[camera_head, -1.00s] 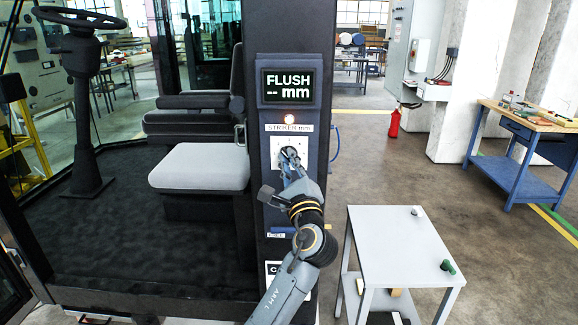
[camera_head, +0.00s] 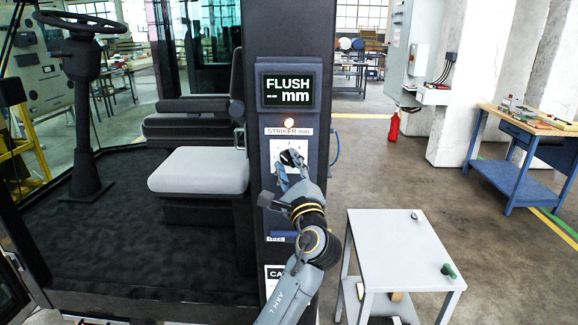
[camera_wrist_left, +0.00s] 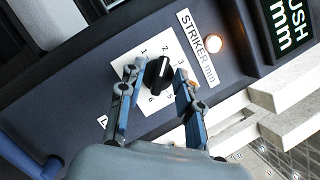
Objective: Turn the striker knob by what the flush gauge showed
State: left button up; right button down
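The striker knob (camera_head: 290,158) is black and sits on a white numbered dial plate on the dark pillar. In the left wrist view the knob (camera_wrist_left: 157,72) has a white line that points roughly toward the 2. My left gripper (camera_head: 291,176) is in front of the plate, a little below the knob in the head view. In the left wrist view its fingers (camera_wrist_left: 159,71) are spread with the knob showing between them, and neither clearly touches it. The display (camera_head: 288,90) above reads "FLUSH" and "mm" with small dashes. My right gripper is out of view.
A grey trolley (camera_head: 400,240) at the right carries a green item (camera_head: 449,270) and a small dark item. A cab seat (camera_head: 200,170) is left of the pillar.

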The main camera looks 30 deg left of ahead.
pick_arm(q)
jog(key=v, duration=1.2)
dwell(0.3)
